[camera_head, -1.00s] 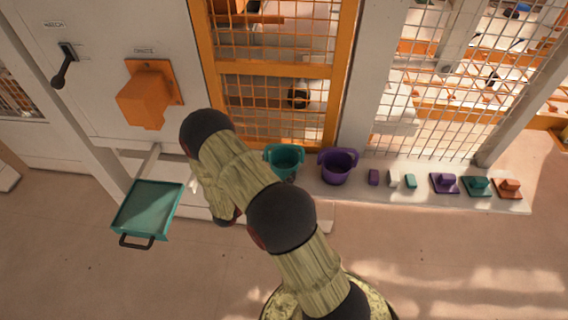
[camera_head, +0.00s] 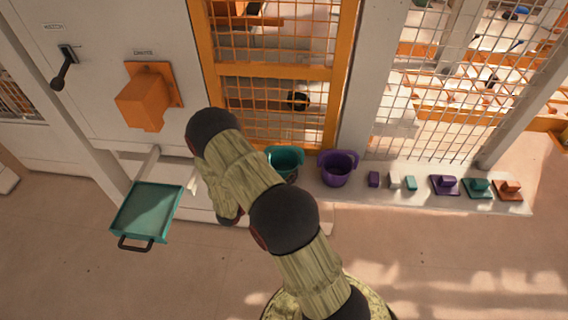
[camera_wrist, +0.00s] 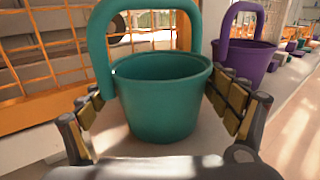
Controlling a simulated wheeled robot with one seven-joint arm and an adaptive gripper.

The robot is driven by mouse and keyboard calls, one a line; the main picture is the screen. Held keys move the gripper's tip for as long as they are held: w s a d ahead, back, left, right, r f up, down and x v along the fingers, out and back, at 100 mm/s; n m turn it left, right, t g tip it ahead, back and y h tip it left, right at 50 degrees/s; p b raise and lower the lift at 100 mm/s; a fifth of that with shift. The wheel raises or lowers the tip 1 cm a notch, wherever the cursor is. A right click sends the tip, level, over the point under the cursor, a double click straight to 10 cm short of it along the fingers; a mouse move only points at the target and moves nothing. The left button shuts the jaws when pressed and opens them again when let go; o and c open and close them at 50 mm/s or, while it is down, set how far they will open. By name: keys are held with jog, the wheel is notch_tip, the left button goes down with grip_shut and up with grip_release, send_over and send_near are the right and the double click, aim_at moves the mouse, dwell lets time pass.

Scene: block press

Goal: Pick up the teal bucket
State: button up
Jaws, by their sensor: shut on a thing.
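The teal bucket (camera_wrist: 160,98) stands upright on the pale ledge, its handle raised, in the middle of the wrist view. It also shows in the head view (camera_head: 287,163), partly behind my arm. My gripper (camera_wrist: 165,108) has a finger on each side of the bucket's body and is shut on it. In the head view my gripper is hidden behind my own arm. I cannot see any clear gap under the bucket.
A purple bucket (camera_head: 338,168) stands close on the right. Several small blocks and flat handled pieces (camera_head: 445,184) line the ledge (camera_head: 420,205) further right. An orange mesh door (camera_head: 275,72) rises behind. A teal tray (camera_head: 147,211) sticks out at the left.

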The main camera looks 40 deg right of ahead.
jog(key=shift+c, duration=0.9)
jog(key=shift+r, duration=0.1)
